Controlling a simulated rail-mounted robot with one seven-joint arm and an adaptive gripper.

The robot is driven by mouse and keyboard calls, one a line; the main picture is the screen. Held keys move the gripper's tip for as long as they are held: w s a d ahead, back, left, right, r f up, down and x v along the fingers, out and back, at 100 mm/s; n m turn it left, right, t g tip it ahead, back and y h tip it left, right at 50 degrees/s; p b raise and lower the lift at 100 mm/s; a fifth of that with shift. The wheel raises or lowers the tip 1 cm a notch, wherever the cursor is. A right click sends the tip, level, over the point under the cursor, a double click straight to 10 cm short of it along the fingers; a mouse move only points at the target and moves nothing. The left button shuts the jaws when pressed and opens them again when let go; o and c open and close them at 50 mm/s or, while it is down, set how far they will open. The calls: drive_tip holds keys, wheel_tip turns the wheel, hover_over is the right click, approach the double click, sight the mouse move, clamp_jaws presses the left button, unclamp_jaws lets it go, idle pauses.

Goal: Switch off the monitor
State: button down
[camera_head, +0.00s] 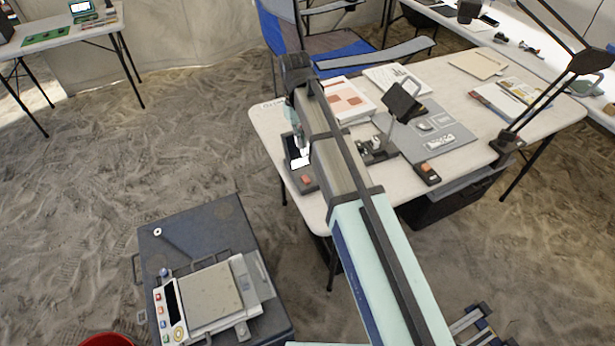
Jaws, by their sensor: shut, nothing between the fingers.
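A dark box-shaped device (306,184) with a bright white panel and an orange-red button lies at the left front edge of the white table. It may be the monitor; I cannot tell. A small dark screen (403,103) on a stand is farther right on the same table. My arm reaches over the table from the lower right. My gripper (301,152) points down at the device's bright panel, on the far side of the orange button. Its fingers are small and partly hidden by the arm; they are shut with nothing between them. Contact with the device cannot be made out.
The white table (466,113) also bears books (346,101), a grey mat (440,137), a small box with an orange button (427,173) and a black lamp (507,141). A blue chair (343,44) stands behind. A scale (210,295) sits on a dark case at lower left.

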sight(306, 186)
drive_tip(key=f+p, duration=0.1)
drive_tip(key=f, duration=0.3)
drive_tip(key=s+f+p, duration=0.1)
drive_tip(key=f, duration=0.4)
drive_tip(key=s+d+f+p, duration=0.1)
drive_tip(key=f, duration=0.4)
drive_tip(key=shift+p, duration=0.3)
